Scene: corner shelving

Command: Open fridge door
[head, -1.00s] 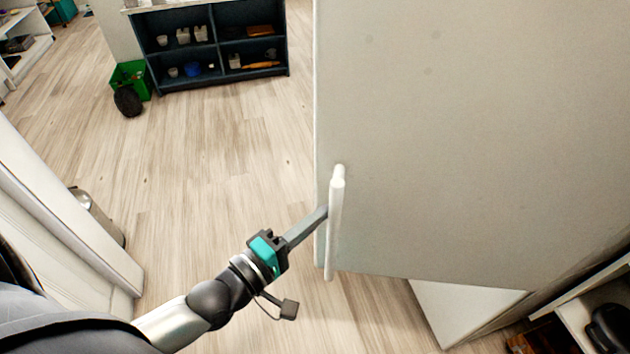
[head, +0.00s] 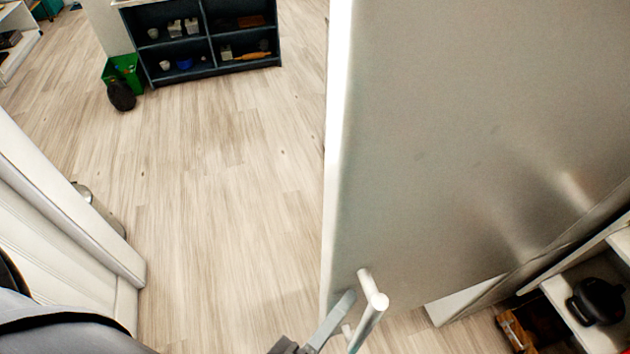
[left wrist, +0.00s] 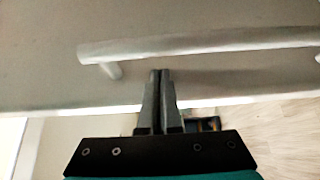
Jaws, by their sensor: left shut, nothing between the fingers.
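The grey fridge door (head: 480,130) fills the right of the head view, standing out from the shelving with its bright edge showing on its left. Its white bar handle (head: 368,318) is near the bottom of the picture. My left gripper (head: 346,298) is shut and empty, its fingers just left of the handle bar, close to the door face. In the left wrist view the handle (left wrist: 200,46) crosses above the shut fingertips (left wrist: 160,74); whether they touch it I cannot tell. The fridge's inside is hidden. My right gripper is not in view.
Open wooden floor (head: 215,200) lies left of the door. A white panelled unit (head: 75,205) stands at the left. A dark shelf unit (head: 205,45) and a green bin (head: 125,70) are at the back. White shelving with a black pot (head: 595,300) is at the lower right.

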